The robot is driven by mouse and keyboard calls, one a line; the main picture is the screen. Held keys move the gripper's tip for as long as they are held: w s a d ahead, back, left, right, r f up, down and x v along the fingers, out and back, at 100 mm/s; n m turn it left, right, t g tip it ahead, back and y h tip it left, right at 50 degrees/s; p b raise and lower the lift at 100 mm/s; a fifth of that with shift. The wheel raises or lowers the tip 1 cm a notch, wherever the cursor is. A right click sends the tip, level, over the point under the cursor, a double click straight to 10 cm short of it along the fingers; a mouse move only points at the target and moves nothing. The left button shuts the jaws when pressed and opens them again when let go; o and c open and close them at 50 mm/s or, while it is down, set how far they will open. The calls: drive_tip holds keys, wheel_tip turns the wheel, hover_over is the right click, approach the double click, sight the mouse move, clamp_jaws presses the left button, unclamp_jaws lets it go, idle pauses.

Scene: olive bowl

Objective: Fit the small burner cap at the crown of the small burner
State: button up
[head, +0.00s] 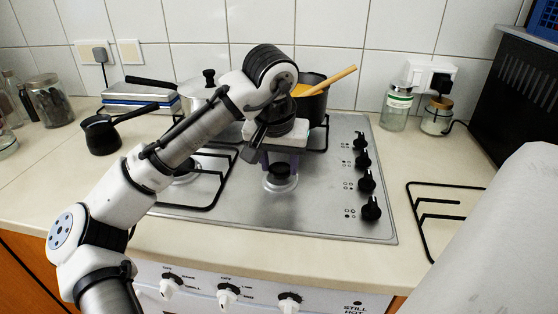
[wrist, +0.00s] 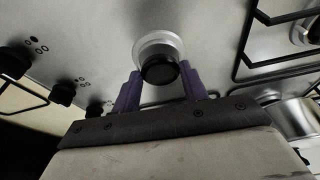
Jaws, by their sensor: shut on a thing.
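The small burner cap (head: 280,170) is a black disc between the purple fingers of my gripper (head: 279,165). It also shows in the wrist view (wrist: 160,70), where my gripper (wrist: 160,83) is shut on it. The small burner (head: 282,185) is a pale metal ring on the steel hob, directly under the cap in the head view. In the wrist view, the ring of the small burner (wrist: 157,40) shows beyond the cap, which covers part of it. I cannot tell whether the cap touches the crown or hangs just above it.
A dark pot (head: 315,105) with a wooden spoon stands behind my gripper, and a light pot (head: 193,98) stands left of it. A black pan support (head: 215,192) lies left of the burner. Black knobs (head: 366,180) line the hob's right side. Another support (head: 430,215) lies on the counter.

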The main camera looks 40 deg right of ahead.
drive_tip(key=shift+f, duration=0.7)
idle(0.4)
drive_tip(key=shift+p, duration=0.85)
idle(1.8)
drive_tip(key=o, duration=1.1)
drive_tip(key=shift+c, duration=0.2)
drive_tip(key=shift+r, duration=0.1)
drive_tip(key=v, duration=1.3)
drive_tip(key=shift+r+p, duration=0.3)
drive_tip(key=shift+r, duration=0.05)
drive_tip(key=shift+s, duration=0.1)
